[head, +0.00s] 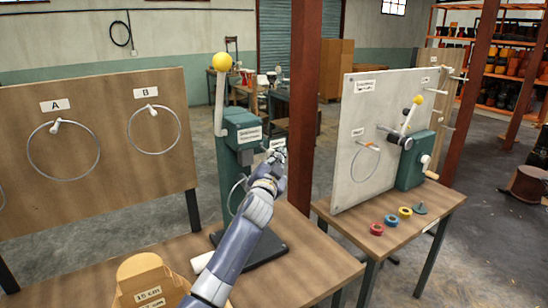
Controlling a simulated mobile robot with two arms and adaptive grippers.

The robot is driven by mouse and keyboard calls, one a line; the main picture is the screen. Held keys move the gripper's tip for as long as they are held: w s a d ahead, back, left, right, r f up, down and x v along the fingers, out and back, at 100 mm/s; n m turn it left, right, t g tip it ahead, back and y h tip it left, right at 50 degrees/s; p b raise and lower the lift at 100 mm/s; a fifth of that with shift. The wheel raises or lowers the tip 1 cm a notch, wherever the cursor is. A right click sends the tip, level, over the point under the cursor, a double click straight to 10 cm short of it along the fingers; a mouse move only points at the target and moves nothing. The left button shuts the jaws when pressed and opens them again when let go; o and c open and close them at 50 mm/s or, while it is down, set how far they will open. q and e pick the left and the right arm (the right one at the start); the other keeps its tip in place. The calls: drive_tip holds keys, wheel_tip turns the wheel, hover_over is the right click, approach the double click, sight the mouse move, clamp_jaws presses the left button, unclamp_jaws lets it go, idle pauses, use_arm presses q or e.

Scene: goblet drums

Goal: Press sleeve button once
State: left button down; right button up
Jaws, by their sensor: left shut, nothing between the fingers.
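A green lever press (240,150) with a yellow ball knob (222,61) stands on the wooden bench on a dark base. My left arm reaches up across the front of the press. My left gripper (279,155) is shut and empty, at the right side of the press head, close to a small white label. I cannot tell whether it touches the press. No sleeve button can be made out; the gripper and arm hide part of the press. My right gripper is not in view.
A wooden board (100,140) with wire rings labelled A and B stands at left. A cardboard holder (150,284) lies in front. A side table at right bears a white panel (350,170), a second green device (415,160) and coloured rings. A rust-red post (303,100) rises behind my gripper.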

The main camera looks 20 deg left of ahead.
use_arm(q)
drive_tip(key=shift+w+a, duration=0.15)
drive_tip(key=shift+a, duration=0.15)
drive_tip(key=shift+d, duration=0.1)
idle(0.4)
drive_tip(key=shift+s+d, duration=0.8)
drive_tip(key=shift+d, duration=0.15)
drive_tip(key=shift+s+d, duration=0.8)
drive_tip(key=shift+d, duration=0.2)
drive_tip(key=shift+s+d, duration=0.75)
drive_tip(key=shift+d, duration=0.25)
